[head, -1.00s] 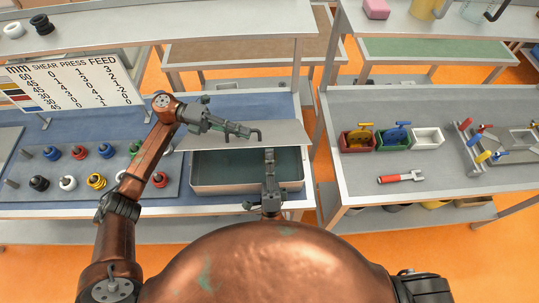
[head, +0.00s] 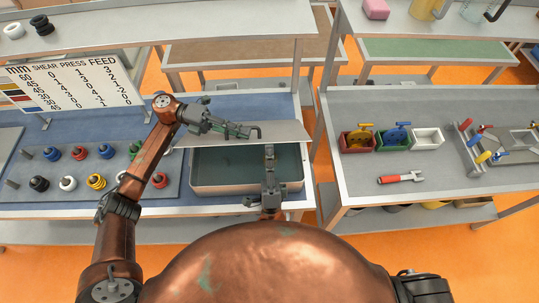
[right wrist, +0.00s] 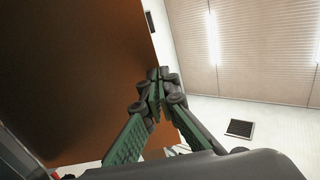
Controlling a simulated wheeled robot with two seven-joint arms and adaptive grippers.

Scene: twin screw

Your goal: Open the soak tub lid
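The soak tub (head: 197,176) is a shallow metal tray with dark liquid, its front part uncovered, on the blue bench. Its flat grey lid (head: 288,130) lies across the back, seen nearly edge-on; whether it touches the rim is unclear. My left gripper (head: 252,132) reaches in from the left over the lid, by a dark hooked piece that may be a handle. Its grip cannot be made out. My right gripper (head: 269,152) stands over the tub's front right, tips near the lid's front edge. In the right wrist view its green fingers (right wrist: 159,82) converge at the tips, with nothing visible between them.
Coloured rings on pegs (head: 97,181) stand on a blue board left of the tub. A number sign (head: 75,85) is behind them. A second bench (head: 400,105) on the right holds small bins and a red-handled tool (head: 400,178). A gap separates the benches.

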